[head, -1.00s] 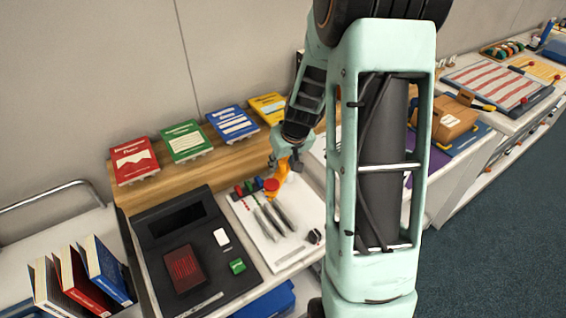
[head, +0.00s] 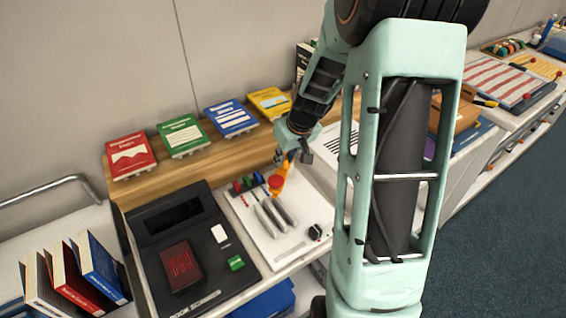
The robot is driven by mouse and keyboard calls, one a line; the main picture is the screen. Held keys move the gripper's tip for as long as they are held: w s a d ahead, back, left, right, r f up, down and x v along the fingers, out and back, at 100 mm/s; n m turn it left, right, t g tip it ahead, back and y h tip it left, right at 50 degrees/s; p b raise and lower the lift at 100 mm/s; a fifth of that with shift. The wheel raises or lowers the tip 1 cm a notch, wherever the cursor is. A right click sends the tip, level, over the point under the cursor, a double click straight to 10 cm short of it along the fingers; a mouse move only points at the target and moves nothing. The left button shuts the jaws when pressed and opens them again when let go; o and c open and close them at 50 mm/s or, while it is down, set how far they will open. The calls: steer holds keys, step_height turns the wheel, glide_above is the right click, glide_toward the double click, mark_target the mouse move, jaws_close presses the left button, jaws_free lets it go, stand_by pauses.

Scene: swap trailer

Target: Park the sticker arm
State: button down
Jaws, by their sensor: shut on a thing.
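The sticker arm appears to be the orange lever (head: 280,177) with a red round knob (head: 276,181), above the back of a white board (head: 246,215). My gripper (head: 287,160) is at the lever's upper end, shut on it; the fingertips are small and partly hidden, so the exact grip is unclear.
A dark book scanner (head: 208,265) with a red book (head: 181,266) on it is left of the board. Several coloured books stand on the wooden ledge (head: 152,177) behind. My large arm link covers much of the right side. Blue carpet lies at right.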

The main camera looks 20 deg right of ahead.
mark_target(290, 167)
steer(key=shift+s+d+f+n+y+b, duration=0.1)
steer(key=shift+d+f+n+y+b, duration=0.4)
steer(key=shift+b, duration=0.7)
steer(key=n+b, duration=0.1)
steer(key=d+n+b, duration=0.1)
steer(key=shift+s+r+n+b, duration=0.2)
steer(key=shift+r+n+b, duration=0.1)
steer(key=shift+n, duration=0.1)
steer(key=d+n+y+b, duration=0.1)
steer(key=n, duration=0.1)
steer(key=shift+s+d+r+n+g, duration=0.1)
steer(key=shift+d+n+g, duration=0.05)
steer(key=shift+n+g, duration=0.2)
steer(key=shift+d+r+n+g+y, duration=0.1)
steer(key=shift+d+n+g+y, duration=0.25)
steer(key=shift+n, duration=0.45)
steer(key=shift+d+n+g+y, duration=0.25)
steer(key=shift+d+n, duration=0.2)
steer(key=shift+n, duration=0.3)
steer(key=c, duration=1.8)
jaws_free()
steer(key=shift+o, duration=0.2)
